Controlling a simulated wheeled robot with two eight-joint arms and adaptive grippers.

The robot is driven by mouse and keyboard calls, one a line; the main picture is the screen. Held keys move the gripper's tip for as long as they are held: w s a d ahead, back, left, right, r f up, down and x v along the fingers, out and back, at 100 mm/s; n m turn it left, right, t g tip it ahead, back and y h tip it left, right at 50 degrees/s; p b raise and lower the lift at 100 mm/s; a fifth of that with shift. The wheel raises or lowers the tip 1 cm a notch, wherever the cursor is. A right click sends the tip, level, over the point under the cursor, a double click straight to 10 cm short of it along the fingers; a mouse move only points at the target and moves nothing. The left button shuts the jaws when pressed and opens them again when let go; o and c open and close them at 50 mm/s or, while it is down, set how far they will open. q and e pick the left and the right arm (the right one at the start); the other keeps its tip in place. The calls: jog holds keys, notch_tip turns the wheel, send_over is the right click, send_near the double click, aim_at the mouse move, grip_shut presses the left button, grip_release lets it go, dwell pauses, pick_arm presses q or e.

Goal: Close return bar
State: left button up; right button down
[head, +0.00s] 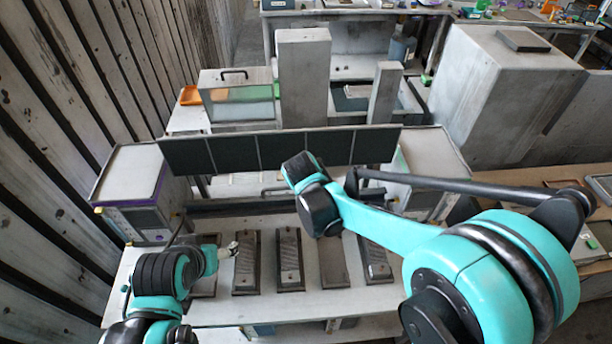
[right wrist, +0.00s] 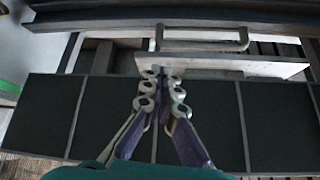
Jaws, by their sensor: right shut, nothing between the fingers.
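A pale bar with a loop handle (right wrist: 225,66) lies across the right wrist view, just beyond the dark panels. It may be the return bar; I cannot be sure. In the head view a dark rail with a handle (head: 275,192) runs below the panels, partly hidden by my right arm. My right gripper (right wrist: 162,74) is shut and empty, its tips over the pale bar's near edge; I cannot tell whether they touch. In the head view my right arm hides its fingers. My left gripper (head: 231,249) hangs beside the dark blocks on the table; its jaw opening is unclear.
A row of dark panels (head: 230,152) spans between two grey boxes (head: 128,172). Several dark blocks with ribbed plates (head: 290,262) stand on the white table (head: 218,313). Tall grey columns (head: 304,80) rise behind. A plank wall closes the left side.

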jog(key=x, duration=0.6)
jog(key=shift+w+f+b, duration=0.2)
jog(key=shift+w+b, duration=0.05)
jog(key=shift+b, duration=0.1)
jog(key=shift+x, duration=0.85)
jog(key=shift+s, duration=0.15)
